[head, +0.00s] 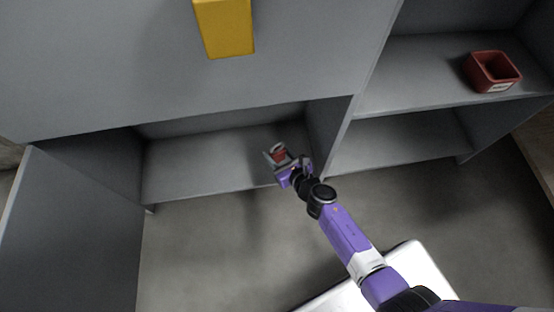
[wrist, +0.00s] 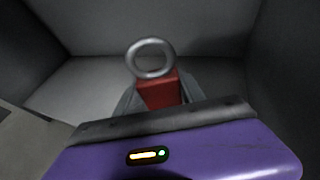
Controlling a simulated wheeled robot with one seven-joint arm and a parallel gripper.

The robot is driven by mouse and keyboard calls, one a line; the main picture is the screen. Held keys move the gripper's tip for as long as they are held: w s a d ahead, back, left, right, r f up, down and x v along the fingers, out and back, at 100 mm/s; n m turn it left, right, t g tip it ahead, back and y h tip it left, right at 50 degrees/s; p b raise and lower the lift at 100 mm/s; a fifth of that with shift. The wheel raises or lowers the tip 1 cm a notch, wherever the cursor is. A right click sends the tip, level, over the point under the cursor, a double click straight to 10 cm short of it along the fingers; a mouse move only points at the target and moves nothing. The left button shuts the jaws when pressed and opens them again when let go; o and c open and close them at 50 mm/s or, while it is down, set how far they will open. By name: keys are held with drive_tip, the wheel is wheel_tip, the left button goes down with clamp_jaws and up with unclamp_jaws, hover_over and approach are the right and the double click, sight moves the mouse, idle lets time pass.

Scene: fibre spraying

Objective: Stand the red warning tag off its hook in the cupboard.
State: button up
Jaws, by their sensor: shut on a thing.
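The red warning tag (wrist: 160,92) is a small red block with a grey metal ring on its top end. My gripper (head: 277,154) is shut on it, and the tag also shows between the fingers in the head view (head: 279,156). The gripper is inside the open lower bay of the grey cupboard (head: 200,165), towards its right wall. In the wrist view the ring is free, with nothing through it. The lower part of the tag is hidden behind the gripper body. I cannot tell whether the tag touches the shelf. No hook shows in either view.
A yellow box (head: 226,28) is on the grey front above the bay. An open door panel (head: 75,235) stands at the left. A red open bin (head: 491,71) sits on the right-hand upper shelf. The bay floor left of my gripper is clear.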

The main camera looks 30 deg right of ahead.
sight(279, 161)
wheel_tip(279, 161, down, 4)
drive_tip(key=b, duration=0.3)
drive_tip(key=o, duration=1.4)
drive_tip(key=shift+f, duration=0.1)
drive_tip(key=p+v, duration=0.3)
drive_tip(key=v, duration=0.9)
drive_tip(key=shift+r, duration=0.25)
